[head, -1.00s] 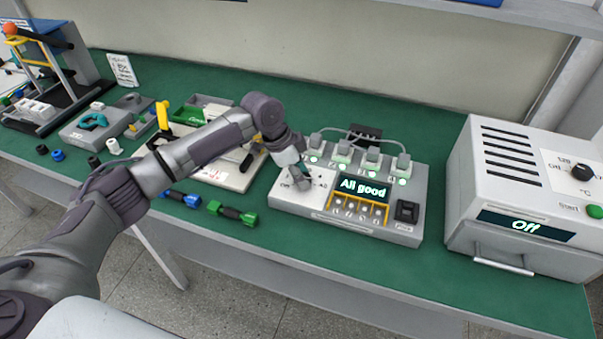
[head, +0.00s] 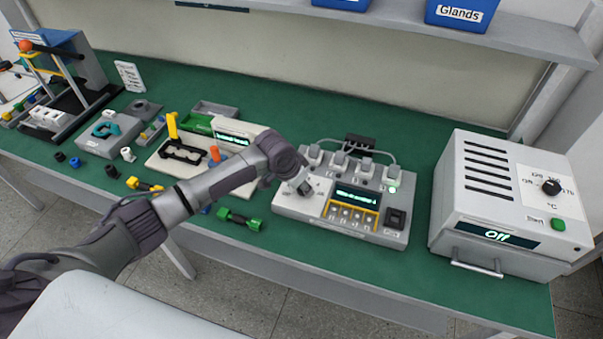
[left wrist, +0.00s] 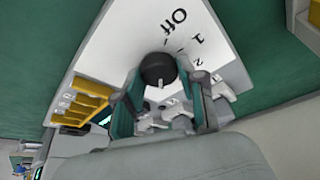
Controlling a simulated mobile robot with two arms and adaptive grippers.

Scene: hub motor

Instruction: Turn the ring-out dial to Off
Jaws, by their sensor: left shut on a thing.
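The ring-out dial (left wrist: 157,66) is a round black knob on a white plate in the left wrist view. Off, 1 and 2 are printed above and right of it; a small white mark shows on its lower side. Which label the dial is set to is unclear. My left gripper (left wrist: 163,100) is shut on the dial, with a finger on either side. My right gripper is not in view.
A white oven (head: 462,205) reading Off stands to the right. A green-and-black tool (head: 240,219) lies left of the test box. Plugs with cables line the box's back. Fixtures and small parts fill the left bench. A shelf with blue bins (head: 461,13) hangs above.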

